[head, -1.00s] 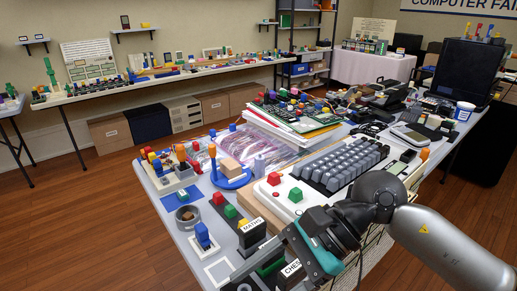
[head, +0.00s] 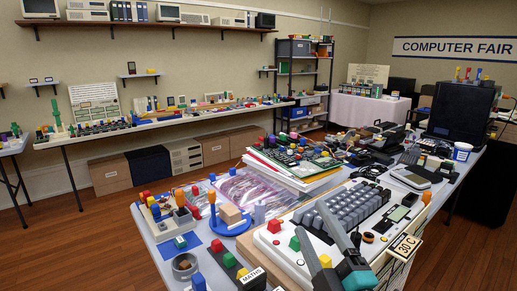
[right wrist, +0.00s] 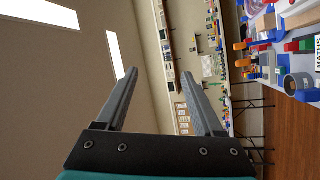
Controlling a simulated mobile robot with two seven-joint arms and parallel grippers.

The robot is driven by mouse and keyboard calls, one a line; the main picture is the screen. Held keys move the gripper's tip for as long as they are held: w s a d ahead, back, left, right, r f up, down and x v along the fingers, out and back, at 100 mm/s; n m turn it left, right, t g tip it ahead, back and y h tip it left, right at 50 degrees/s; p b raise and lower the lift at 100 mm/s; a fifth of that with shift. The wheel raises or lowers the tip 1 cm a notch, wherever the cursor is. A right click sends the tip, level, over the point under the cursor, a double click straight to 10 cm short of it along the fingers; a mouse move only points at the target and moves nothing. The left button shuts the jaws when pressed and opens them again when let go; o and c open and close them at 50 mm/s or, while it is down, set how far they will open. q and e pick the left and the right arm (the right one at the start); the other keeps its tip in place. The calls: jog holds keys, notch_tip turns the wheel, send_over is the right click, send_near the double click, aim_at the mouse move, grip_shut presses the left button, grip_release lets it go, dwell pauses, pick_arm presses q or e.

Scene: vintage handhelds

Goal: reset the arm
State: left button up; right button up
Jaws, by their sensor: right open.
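My right gripper (head: 309,217) rises from the lower edge of the head view, with its two grey fingers apart and nothing between them. In that view it overlaps the near side of the large beige keyboard unit (head: 290,254); I cannot tell its height above the unit. In the right wrist view the open fingers (right wrist: 158,73) point at the wall and a far shelf, with empty space between them. My left gripper is not in view.
The near table holds a blue round stand (head: 230,228), a grey ring-shaped pot (head: 185,265), a box labelled MATHS (head: 252,277), a price tag (head: 407,246) and stacked circuit boards (head: 300,160). A white-topped wall table (head: 130,132) stands behind. Wooden floor lies open at left.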

jog(key=s+d+f+m+g+h, duration=0.3)
jog(key=f+m+g, duration=0.15)
jog(key=f, duration=0.45)
jog(key=s+d+f+m+g+h, duration=0.25)
jog(key=d+f+m+g, duration=0.2)
jog(key=f, duration=0.35)
jog(key=s+f+m+g, duration=0.6)
jog(key=s+f, duration=0.5)
jog(key=s, duration=0.5)
notch_tip(320, 180, down, 22)
jog(key=s+n+g, duration=0.1)
jog(key=s+g, duration=0.1)
jog(key=g, duration=0.1)
jog(key=s+d+f+g, duration=0.1)
jog(key=s+d+f, duration=0.1)
jog(key=s+f, duration=1.2)
jog(key=shift+s+d, duration=0.3)
jog(key=shift+s, duration=0.3)
